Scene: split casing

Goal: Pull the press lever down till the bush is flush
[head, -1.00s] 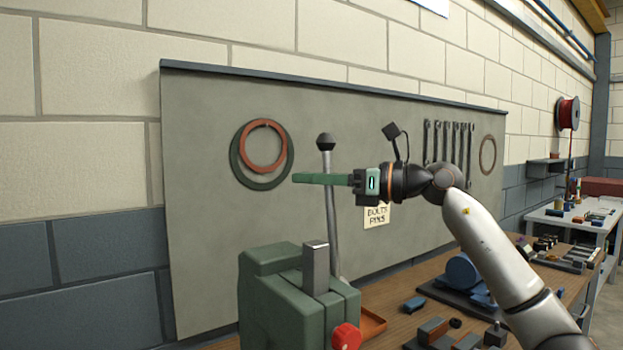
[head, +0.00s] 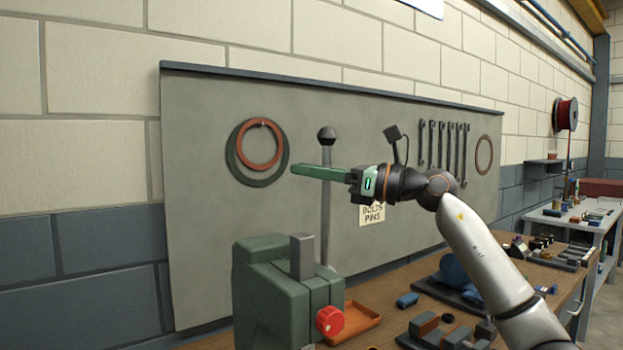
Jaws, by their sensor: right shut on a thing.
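The press (head: 265,300) is a green block-shaped body at the lower middle of the head view, with a grey ram (head: 301,258) standing out of its top and a red knob (head: 329,320) on its side. Its grey press lever (head: 326,220) stands nearly upright, with a dark ball (head: 326,135) at the top. My right gripper (head: 303,170) has its long green fingers across the lever a little below the ball and is shut on it. The fingers hide a short part of the lever. The bush is not in view. My left gripper is not in view.
Behind stands a grey tool board (head: 210,235) with rings and spanners. The space left of the lever is clear.

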